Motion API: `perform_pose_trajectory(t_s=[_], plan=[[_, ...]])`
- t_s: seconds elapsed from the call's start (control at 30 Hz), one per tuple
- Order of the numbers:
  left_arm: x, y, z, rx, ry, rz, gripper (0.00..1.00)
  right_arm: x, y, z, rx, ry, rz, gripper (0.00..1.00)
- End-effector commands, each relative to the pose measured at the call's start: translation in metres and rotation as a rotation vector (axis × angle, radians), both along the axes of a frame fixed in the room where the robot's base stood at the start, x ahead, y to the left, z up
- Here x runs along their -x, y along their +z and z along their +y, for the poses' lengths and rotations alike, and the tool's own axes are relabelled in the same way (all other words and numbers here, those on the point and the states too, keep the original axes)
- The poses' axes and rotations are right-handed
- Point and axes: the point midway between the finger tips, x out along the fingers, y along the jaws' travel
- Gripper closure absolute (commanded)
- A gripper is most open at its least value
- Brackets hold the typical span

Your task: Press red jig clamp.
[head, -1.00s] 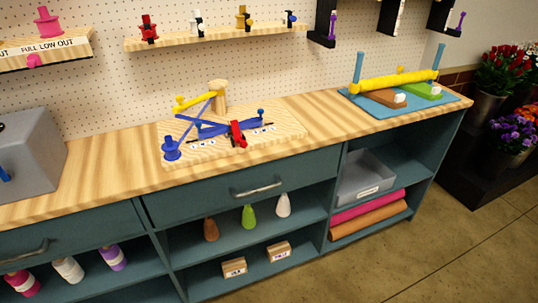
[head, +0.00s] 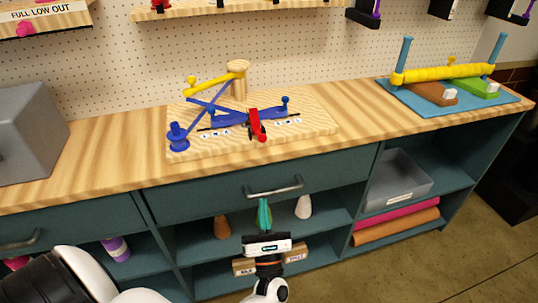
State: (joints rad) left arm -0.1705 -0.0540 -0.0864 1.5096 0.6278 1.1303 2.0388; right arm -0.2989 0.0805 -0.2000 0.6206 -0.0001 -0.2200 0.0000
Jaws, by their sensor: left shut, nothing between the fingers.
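A blue spool-like post (head: 178,138) stands at the board's left end, and a yellow arm (head: 212,80) reaches from a wooden post (head: 238,80) at the back. My left gripper (head: 264,205) is low in front of the drawer, below the bench top and well short of the clamp. Its teal fingers point up and are together, with nothing held. My right gripper is not in view.
A drawer handle (head: 274,188) sticks out close above my left fingertips. A grey box (head: 28,135) stands on the bench at left. A blue mat (head: 455,103) with a yellow roller (head: 443,73) is at right. Bench top is clear between jig and box.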

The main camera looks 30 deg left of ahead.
Motion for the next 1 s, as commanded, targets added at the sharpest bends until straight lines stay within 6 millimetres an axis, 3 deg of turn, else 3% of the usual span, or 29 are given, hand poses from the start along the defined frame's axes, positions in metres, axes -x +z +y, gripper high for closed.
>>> perform_pose_trajectory(t_s=[0.37,0.8,1.0], plan=[[-0.01,0.011,0.007,-0.004,0.001,0.001,1.0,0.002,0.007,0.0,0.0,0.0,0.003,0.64],[-0.065,0.064,0.054,-0.004,0.001,0.002,1.0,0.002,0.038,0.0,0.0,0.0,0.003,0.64],[-0.071,0.09,0.052,-0.003,0.0,0.004,1.0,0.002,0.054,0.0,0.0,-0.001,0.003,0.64]])
